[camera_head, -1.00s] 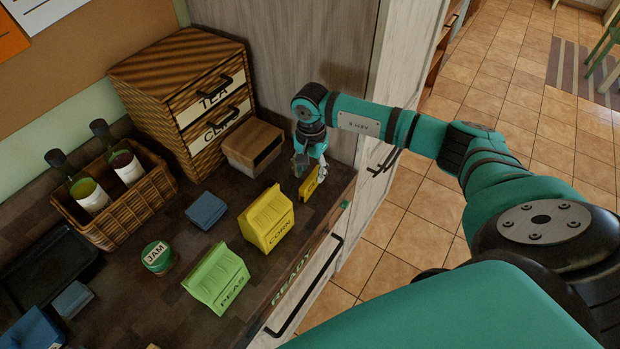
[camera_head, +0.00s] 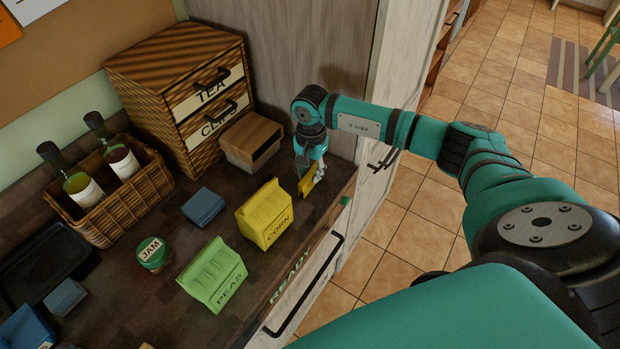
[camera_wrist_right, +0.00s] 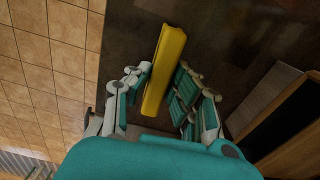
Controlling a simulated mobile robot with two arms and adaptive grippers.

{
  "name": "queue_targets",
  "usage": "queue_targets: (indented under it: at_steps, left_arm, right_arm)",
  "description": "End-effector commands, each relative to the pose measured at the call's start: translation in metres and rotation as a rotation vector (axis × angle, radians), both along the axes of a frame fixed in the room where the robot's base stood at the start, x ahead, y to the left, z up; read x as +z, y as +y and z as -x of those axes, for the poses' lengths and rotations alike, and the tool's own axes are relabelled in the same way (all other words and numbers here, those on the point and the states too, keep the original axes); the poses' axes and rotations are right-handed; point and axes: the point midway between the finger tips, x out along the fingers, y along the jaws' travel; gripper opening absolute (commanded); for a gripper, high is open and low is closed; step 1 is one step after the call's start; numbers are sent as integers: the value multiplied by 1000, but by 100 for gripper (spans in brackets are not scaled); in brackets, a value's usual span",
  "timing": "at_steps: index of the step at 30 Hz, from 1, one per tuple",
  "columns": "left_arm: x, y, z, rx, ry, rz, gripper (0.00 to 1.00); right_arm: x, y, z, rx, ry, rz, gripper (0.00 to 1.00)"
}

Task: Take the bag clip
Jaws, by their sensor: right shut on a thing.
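The yellow bag clip (camera_head: 306,186) is at the right end of the dark counter, near its front edge, to the right of the yellow CORN bag (camera_head: 265,213). My right gripper (camera_head: 310,177) is shut on it from above. In the right wrist view the long yellow bar of the clip (camera_wrist_right: 166,62) lies between the two fingers of the gripper (camera_wrist_right: 160,80). The fingers partly hide the clip in the head view. I cannot tell whether it touches the counter. My left gripper is not in view.
A green PEAS bag (camera_head: 213,274), a JAM jar (camera_head: 153,255) and a bottle basket (camera_head: 115,205) stand left. A tall cabinet panel (camera_head: 315,60) rises behind.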

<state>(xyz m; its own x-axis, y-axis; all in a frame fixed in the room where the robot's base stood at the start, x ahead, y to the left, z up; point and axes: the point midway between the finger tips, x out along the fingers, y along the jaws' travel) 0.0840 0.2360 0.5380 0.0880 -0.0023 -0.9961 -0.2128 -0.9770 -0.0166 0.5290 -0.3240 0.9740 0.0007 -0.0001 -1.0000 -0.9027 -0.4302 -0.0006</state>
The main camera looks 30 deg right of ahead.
Motion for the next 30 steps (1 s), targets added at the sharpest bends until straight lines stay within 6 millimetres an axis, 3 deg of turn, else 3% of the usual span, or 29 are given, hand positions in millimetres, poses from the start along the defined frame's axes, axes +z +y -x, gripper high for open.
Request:
queue_targets:
  at_steps: [30]
  left_arm:
    - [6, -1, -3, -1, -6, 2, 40]
  right_arm:
    - [15, 0, 0, 0, 1, 0, 0]
